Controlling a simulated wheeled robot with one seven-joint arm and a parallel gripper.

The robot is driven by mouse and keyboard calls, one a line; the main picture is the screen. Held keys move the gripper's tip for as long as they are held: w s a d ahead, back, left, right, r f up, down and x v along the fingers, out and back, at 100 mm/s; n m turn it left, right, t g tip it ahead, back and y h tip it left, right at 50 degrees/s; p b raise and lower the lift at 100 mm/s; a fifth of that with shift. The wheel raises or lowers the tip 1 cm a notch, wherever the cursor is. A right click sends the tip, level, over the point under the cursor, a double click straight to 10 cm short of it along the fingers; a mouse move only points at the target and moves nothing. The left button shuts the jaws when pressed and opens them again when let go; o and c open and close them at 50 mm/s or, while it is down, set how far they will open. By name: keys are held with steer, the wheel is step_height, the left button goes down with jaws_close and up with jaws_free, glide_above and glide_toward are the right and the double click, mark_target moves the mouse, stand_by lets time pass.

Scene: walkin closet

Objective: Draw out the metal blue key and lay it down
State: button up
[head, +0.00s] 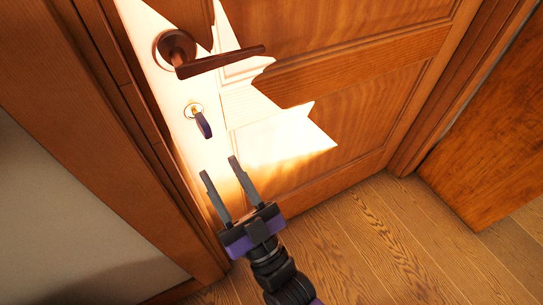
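The blue key (203,124) sticks out of the lock plate (193,110) on the wooden door (345,75), below the door handle (215,60). Its dark blue bow hangs down and points toward me. The part inside the lock is hidden. My gripper (219,166) is below the key in the picture and a little to its right. Its two fingers are apart and point up toward the key. Nothing is between them, and they appear not to touch the key.
The door is closed in its frame (110,120), with a pale wall (70,210) at left. A wooden panel (490,130) stands at right. The plank floor (390,245) is bare in front of the door. Bright light falls across the lock area.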

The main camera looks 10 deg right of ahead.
mark_target(204, 126)
steer(key=shift+d+r+p+x, duration=0.15)
steer(key=shift+p+x, duration=0.25)
steer(key=shift+x, duration=1.2)
steer(key=shift+d+p+x, duration=0.25)
steer(key=shift+p+x, duration=0.1)
steer(key=shift+x, duration=1.3)
steer(key=shift+d+r+p+x, duration=0.15)
steer(key=shift+p+x, duration=0.25)
steer(key=shift+x, duration=1.2)
steer(key=shift+w+f, duration=0.1)
jaws_close()
